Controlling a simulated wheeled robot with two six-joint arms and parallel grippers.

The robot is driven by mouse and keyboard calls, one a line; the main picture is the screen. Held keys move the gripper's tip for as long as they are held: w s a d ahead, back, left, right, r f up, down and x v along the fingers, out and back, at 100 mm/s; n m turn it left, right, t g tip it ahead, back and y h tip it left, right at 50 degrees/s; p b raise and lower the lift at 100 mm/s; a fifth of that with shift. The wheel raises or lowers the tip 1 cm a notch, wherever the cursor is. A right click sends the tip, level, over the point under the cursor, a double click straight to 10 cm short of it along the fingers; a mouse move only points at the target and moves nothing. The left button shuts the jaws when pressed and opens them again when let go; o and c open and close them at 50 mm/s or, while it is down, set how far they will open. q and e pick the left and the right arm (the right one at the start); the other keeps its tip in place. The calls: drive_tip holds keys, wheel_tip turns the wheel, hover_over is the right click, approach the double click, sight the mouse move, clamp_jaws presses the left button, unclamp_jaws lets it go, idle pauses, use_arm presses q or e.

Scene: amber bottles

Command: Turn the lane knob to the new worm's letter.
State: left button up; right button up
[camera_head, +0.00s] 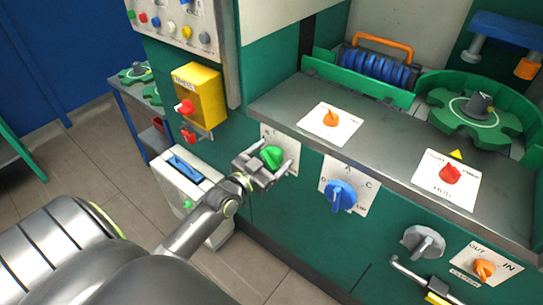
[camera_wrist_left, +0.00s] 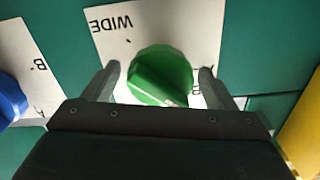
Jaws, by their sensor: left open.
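My left gripper (camera_head: 266,166) is open at the green knob (camera_head: 271,155) on the machine's front. In the left wrist view its two fingers (camera_wrist_left: 159,72) stand either side of the green knob (camera_wrist_left: 160,75); I cannot tell whether they touch it. The green knob's white plate (camera_wrist_left: 205,25) reads WIDE, with other lettering partly hidden. The blue knob (camera_head: 341,195) is to the right, on a white plate with letters such as A and C; it also shows at the left edge of the wrist view (camera_wrist_left: 10,97). A blue worm (camera_head: 375,67) with an orange handle sits in the green machine; no letter is readable on it.
A yellow box (camera_head: 197,95) with a red knob projects left of the green knob. Orange (camera_head: 331,118) and red (camera_head: 449,174) knobs are on the grey ledge above. A green gear (camera_head: 475,113) sits at the right. A grey knob (camera_head: 424,243) is lower right.

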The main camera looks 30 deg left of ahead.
use_arm(q)
drive_tip(key=c, duration=1)
drive_tip(key=shift+n, duration=0.3)
drive_tip(key=shift+n, duration=1.2)
drive_tip(key=shift+n+p, duration=0.3)
drive_tip(key=shift+n, duration=1.2)
drive_tip(key=o, duration=1)
